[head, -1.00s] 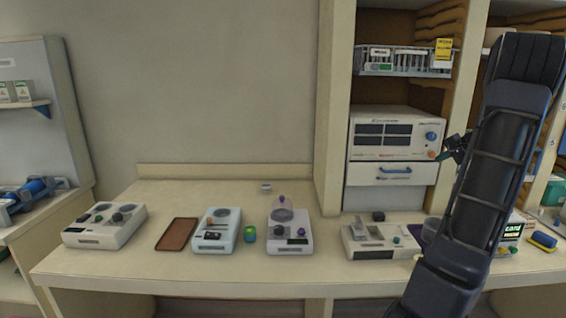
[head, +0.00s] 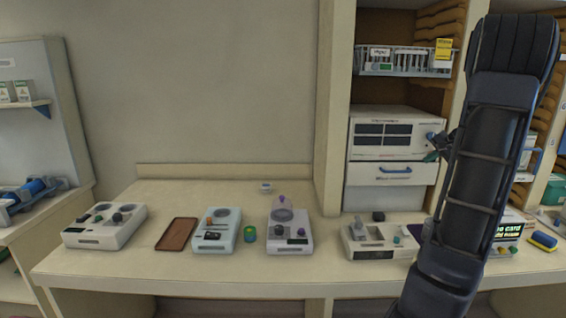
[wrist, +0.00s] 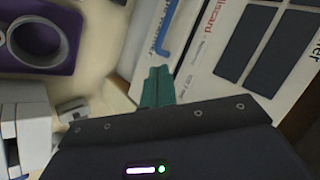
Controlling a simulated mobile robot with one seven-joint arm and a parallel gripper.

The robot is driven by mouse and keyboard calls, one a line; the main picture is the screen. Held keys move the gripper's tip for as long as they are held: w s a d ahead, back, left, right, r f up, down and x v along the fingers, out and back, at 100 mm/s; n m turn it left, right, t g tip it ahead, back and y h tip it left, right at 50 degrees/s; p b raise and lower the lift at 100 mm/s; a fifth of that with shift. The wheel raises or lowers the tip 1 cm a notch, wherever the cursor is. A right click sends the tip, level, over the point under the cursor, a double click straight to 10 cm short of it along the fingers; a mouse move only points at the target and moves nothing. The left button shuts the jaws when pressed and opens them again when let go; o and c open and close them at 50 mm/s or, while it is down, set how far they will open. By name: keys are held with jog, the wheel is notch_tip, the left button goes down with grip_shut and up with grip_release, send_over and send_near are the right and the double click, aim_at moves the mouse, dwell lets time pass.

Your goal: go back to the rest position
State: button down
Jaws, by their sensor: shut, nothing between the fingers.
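My gripper (head: 431,156) is raised above the right part of the counter, in front of the white instrument with the blue drawer handle. Its teal fingers also show in the wrist view (wrist: 158,86), shut together with nothing between them. In the head view my dark arm covers much of the right side and partly hides the gripper's body.
The white instrument (head: 378,153) stands in the cabinet under a wire rack (head: 400,68). Several devices line the counter (head: 330,275), with a brown tray (head: 176,234) on the left. A purple holder with a ring (wrist: 72,52) lies near the gripper. The back-left counter is mostly clear.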

jog(key=s+a+r+n+g+h, duration=0.1)
jog(key=s+a+n+g, duration=0.1)
jog(key=s+a, duration=0.7)
jog(key=s+a+r+n+g, duration=0.1)
jog(key=s+a+r+n, duration=0.2)
jog(key=a, duration=0.9)
jog(key=s+a+f+n+h, duration=0.1)
jog(key=s+a+f+n, duration=0.1)
jog(key=s, duration=0.8)
jog(key=s+a+f+n+h, duration=0.2)
jog(key=s+a, duration=0.3)
jog(key=s, duration=0.6)
jog(key=shift+a+f, duration=0.2)
jog(key=shift+f, duration=0.05)
